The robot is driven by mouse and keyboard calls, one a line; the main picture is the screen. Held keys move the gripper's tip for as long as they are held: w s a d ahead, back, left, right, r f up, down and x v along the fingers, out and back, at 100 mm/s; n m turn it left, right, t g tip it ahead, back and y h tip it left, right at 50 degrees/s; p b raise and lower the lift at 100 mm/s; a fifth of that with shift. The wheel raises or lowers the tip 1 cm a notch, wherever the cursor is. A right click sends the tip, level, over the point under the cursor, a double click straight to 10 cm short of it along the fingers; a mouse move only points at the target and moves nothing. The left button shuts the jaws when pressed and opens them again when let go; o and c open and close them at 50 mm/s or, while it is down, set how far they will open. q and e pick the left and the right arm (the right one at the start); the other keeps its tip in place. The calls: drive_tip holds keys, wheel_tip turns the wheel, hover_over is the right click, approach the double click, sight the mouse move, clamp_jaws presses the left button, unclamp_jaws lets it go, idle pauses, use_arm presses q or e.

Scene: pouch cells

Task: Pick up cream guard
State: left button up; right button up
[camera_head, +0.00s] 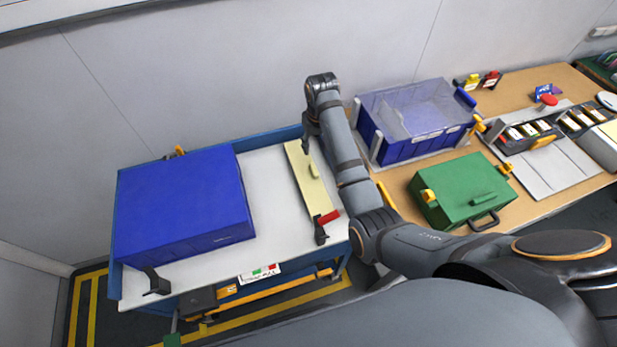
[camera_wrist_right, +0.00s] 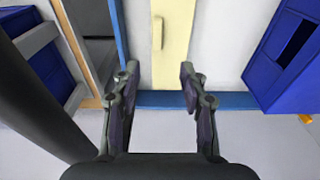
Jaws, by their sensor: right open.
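The cream guard (camera_head: 309,180) is a long flat pale-yellow bar with a small raised handle. It lies on the white top of the blue-edged cart (camera_head: 268,185), right of the blue box. It also shows in the right wrist view (camera_wrist_right: 171,60), running up the picture with its handle near the top. My right gripper (camera_head: 306,148) is above the guard's far end. In the right wrist view its fingers (camera_wrist_right: 160,75) are open on either side of the guard, with nothing held. Whether they touch it cannot be told. My left gripper is not in view.
A big blue box (camera_head: 182,202) fills the cart's left part. A black clamp with a red handle (camera_head: 325,219) is at the guard's near end. To the right, a wooden table holds a blue clear-lidded bin (camera_head: 415,118) and a green case (camera_head: 461,190).

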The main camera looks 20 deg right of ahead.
wheel_tip(320, 180, down, 3)
drive_tip(key=b, duration=0.2)
drive_tip(key=p, duration=0.1)
hover_over(315, 169)
drive_tip(key=f, duration=0.4)
drive_tip(key=shift+s+a+f, duration=0.15)
drive_tip(key=shift+s+f, duration=0.05)
drive_tip(key=shift+f, duration=0.35)
drive_tip(key=shift+f+p, duration=0.25)
drive_tip(key=shift+p, duration=0.05)
drive_tip(key=f, duration=0.4)
drive_tip(key=shift+w+f+p, duration=0.25)
drive_tip(key=shift+f+p, duration=0.05)
drive_tip(key=shift+f, duration=0.05)
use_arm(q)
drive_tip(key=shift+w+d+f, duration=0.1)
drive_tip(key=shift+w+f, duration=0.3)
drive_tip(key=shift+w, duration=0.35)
use_arm(e)
clamp_jaws()
